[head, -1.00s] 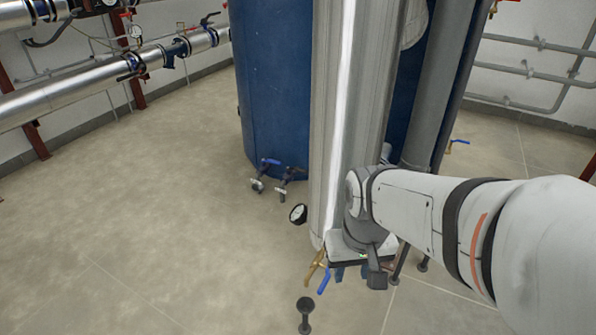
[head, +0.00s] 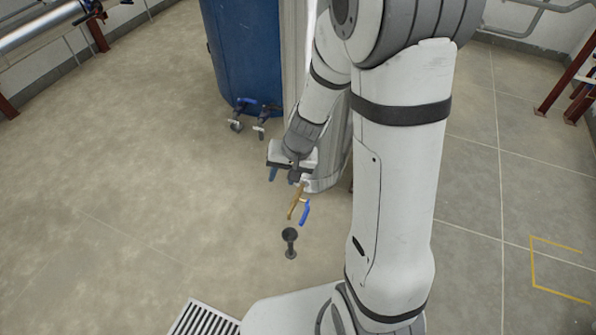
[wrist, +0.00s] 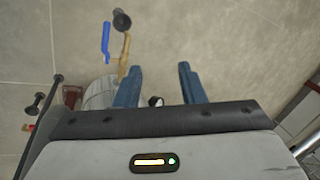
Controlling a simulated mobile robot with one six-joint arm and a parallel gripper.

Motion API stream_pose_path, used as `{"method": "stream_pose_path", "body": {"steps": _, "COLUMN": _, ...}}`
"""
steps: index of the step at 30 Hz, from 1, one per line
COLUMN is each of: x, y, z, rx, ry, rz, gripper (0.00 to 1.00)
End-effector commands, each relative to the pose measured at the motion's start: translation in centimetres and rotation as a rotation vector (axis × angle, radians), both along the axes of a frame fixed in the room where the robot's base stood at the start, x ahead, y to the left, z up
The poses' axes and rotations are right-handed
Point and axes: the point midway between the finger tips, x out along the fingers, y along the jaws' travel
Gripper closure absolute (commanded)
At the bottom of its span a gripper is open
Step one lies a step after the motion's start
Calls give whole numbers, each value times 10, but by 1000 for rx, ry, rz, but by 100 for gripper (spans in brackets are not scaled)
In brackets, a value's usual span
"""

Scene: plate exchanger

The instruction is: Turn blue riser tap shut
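The blue tap lever (head: 305,212) hangs beside a brass outlet (head: 295,203) low at the foot of the silver-clad riser (head: 325,180). In the wrist view the blue lever (wrist: 106,42) is left of the brass outlet (wrist: 124,66), and both lie to the left of my fingers. My gripper (head: 282,176) is just up and left of the tap in the head view, apart from the lever. Its two blue fingers (wrist: 160,82) are spread with nothing between them. My gripper body may hide part of the tap's root.
A dark floor funnel (head: 290,241) stands just below the tap outlet. A floor grate (head: 203,320) lies at the front. The floor to the left is clear.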

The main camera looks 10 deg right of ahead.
Motion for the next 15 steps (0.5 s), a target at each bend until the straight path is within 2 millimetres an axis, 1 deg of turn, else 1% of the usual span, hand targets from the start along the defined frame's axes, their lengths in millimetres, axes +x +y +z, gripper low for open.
{"method": "stream_pose_path", "body": {"steps": 1, "x": 8, "y": -1, "z": -3, "rx": 0, "ry": 17, "rz": -37, "gripper": 64}}
{"method": "stream_pose_path", "body": {"steps": 3, "x": 18, "y": -4, "z": -20, "rx": -9, "ry": 27, "rz": -94, "gripper": 64}}
{"method": "stream_pose_path", "body": {"steps": 7, "x": 26, "y": -16, "z": -54, "rx": -56, "ry": 59, "rz": -198, "gripper": 64}}
{"method": "stream_pose_path", "body": {"steps": 10, "x": 23, "y": -27, "z": -81, "rx": -108, "ry": 92, "rz": -268, "gripper": 64}}
{"method": "stream_pose_path", "body": {"steps": 12, "x": 18, "y": -36, "z": -98, "rx": -148, "ry": 115, "rz": -309, "gripper": 64}}
{"method": "stream_pose_path", "body": {"steps": 15, "x": 9, "y": -46, "z": -117, "rx": -197, "ry": 144, "rz": -351, "gripper": 64}}
